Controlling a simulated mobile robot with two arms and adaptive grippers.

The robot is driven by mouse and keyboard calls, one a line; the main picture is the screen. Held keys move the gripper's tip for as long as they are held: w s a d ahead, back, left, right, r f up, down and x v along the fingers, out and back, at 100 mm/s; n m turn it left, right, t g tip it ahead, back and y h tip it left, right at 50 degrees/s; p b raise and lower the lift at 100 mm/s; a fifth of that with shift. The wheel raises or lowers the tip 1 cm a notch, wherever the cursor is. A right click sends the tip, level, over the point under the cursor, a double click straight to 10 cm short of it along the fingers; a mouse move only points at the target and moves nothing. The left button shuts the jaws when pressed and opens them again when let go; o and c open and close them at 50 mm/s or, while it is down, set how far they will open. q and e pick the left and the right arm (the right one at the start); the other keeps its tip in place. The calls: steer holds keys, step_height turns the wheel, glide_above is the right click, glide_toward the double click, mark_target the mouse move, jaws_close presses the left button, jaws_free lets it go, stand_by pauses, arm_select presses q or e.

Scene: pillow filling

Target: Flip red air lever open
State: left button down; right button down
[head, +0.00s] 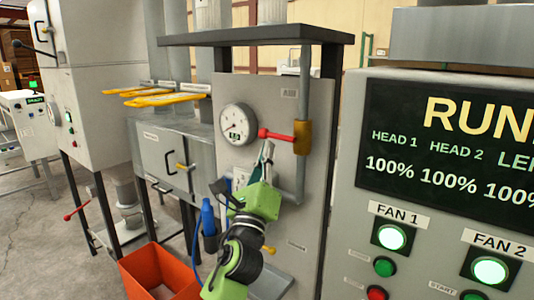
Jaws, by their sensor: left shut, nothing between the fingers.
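The red air lever (278,136) sticks out to the left, roughly level, from a brass valve body (303,138) on a grey vertical pipe. A red knob forms its left end. My left gripper (266,150) is shut and empty, pointing up just below the lever near the knob. Whether its tips touch the lever I cannot tell. My green and black left arm rises from the bottom of the view. My right gripper is not in view.
A round pressure gauge (238,125) sits left of the lever on the grey panel. A control panel with a RUN screen (450,140) stands at the right. Yellow handles (165,98) project at the left. An orange bin (158,272) stands on the floor below.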

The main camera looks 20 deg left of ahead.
arm_select(q)
steer(key=shift+a+r+m+t+h+b, duration=0.2)
steer(key=shift+r+m+t+h+b, duration=0.15)
steer(key=shift+m+h, duration=0.65)
steer(key=m+h, duration=0.1)
steer(key=m, duration=0.1)
steer(key=shift+w+a+r+m+h+b, duration=0.1)
steer(key=shift+a+r+m+h+b, duration=0.1)
steer(key=shift+r+m+h+b, duration=0.15)
step_height(320, 180, up, 2)
steer(key=m+h+b, duration=0.2)
steer(key=m+h, duration=0.4)
steer(key=m, duration=0.1)
steer(key=shift+a, duration=0.15)
step_height(320, 180, up, 5)
steer(key=m+g+h+b, duration=0.8)
steer(key=m+g+h, duration=0.2)
steer(key=m, duration=0.8)
glide_above(262, 137)
steer(key=s+d, duration=0.2)
steer(key=d, duration=0.1)
steer(key=shift+s+d+r+m+g+y, duration=0.15)
steer(key=shift+d+r+m+g, duration=0.2)
steer(key=shift+m+g, duration=0.3)
steer(key=shift+s+d+r+m+g+y, duration=0.1)
steer(key=shift+s+d+r+m+g, duration=0.2)
steer(key=shift+m, duration=0.5)
steer(key=shift+w, duration=0.15)
